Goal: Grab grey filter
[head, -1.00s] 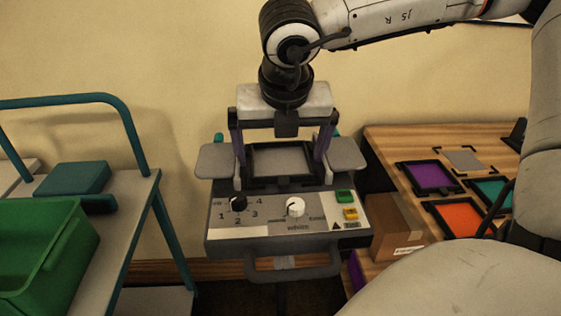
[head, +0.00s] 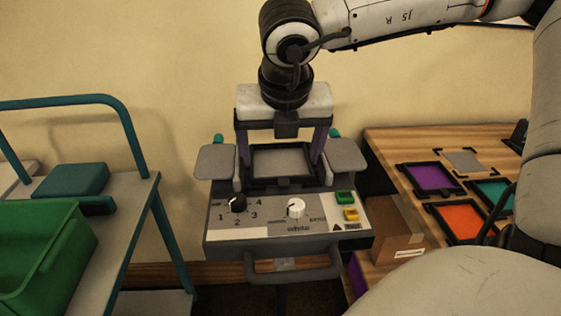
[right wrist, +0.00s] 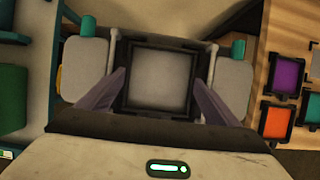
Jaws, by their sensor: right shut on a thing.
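The grey filter (head: 281,160) is a grey square plate in a black frame. It sits on top of the control box (head: 285,240), between two grey side pads. My right gripper (head: 282,166) reaches down from above and is shut on the filter's frame, one finger at each side. In the right wrist view the grey filter (right wrist: 160,80) lies between the two fingertips of the right gripper (right wrist: 161,82). My left gripper is not in view.
A wooden table (head: 395,150) at right carries purple (head: 432,177), orange (head: 461,219) and teal (head: 497,192) filters and a grey square with corner marks (head: 463,161). A cardboard box (head: 392,228) stands beside the control box. A green bin (head: 40,255) is on a cart at left.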

